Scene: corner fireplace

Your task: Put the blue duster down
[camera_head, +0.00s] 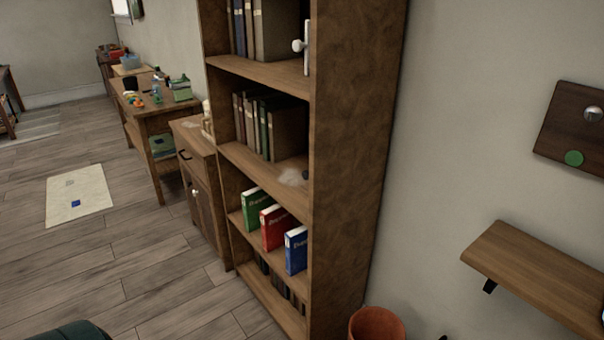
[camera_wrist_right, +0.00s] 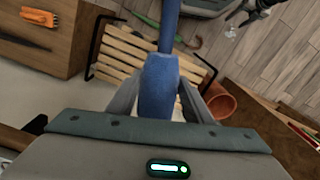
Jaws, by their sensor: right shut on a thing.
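The blue duster (camera_wrist_right: 159,82) shows in the right wrist view, its thick blue handle between my right gripper's fingers and a thinner blue shaft running up past the top edge. My right gripper (camera_wrist_right: 160,100) is shut on this handle. The duster's far end is out of frame. Neither the duster nor my right gripper shows in the head view. I cannot make out my left gripper in either view.
A tall wooden bookshelf (camera_head: 345,160) holds books; a grey-white dusty patch (camera_head: 292,178) lies on one shelf. A wall shelf (camera_head: 530,270) has a bare top. A terracotta pot (camera_head: 376,325) stands beside the bookshelf. A slatted wooden rack (camera_wrist_right: 140,62) is below my right gripper.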

